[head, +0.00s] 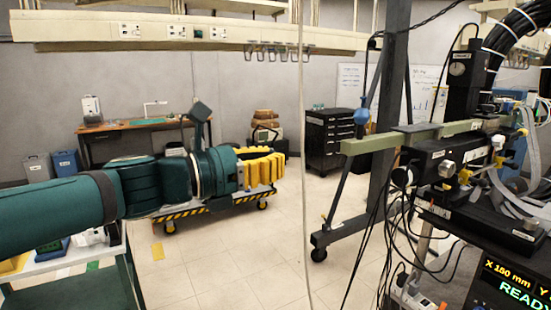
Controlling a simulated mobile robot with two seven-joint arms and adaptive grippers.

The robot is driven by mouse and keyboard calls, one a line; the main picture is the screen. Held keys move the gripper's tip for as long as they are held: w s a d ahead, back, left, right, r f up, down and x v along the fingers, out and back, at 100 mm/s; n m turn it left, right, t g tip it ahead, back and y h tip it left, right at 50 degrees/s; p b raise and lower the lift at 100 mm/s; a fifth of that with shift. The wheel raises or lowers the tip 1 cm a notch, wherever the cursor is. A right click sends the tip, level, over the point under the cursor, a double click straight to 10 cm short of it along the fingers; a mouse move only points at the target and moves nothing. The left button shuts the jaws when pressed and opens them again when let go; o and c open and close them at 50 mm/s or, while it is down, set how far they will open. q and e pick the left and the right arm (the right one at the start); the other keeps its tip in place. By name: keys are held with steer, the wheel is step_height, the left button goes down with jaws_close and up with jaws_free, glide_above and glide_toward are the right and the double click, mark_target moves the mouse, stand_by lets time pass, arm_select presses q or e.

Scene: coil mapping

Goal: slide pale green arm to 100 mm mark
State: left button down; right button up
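The pale green arm (372,143) is a long square bar at the right of the head view. It sticks out leftward from the dark stage (436,160), and its left end hangs free in the air. My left gripper (270,168) has yellow fingers and is left of the bar's free end, apart from it in the picture. Nothing shows held in it, but the gap between its fingers cannot be made out. A display (514,286) at the lower right reads "X 180 mm" and "READY". No 100 mm mark can be made out. My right gripper is out of view.
A dark upright frame (385,120) with a foot on a caster stands behind the bar. Cables (395,225) hang below the stage. A pale cord (303,200) hangs mid-view. A black drawer cabinet (330,140) and a workbench (120,126) stand behind. Open floor lies at centre.

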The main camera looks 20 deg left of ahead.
mark_target(353, 147)
arm_select(q)
steer(key=x, duration=1.2)
steer(key=shift+w, duration=0.2)
steer(key=shift+d, duration=0.1)
steer(key=b+x, duration=0.2)
steer(key=x, duration=0.3)
steer(key=shift+w+d+f, duration=0.2)
steer(key=shift+w, duration=0.05)
steer(key=shift+s+r, duration=0.1)
steer(key=shift+r, duration=0.05)
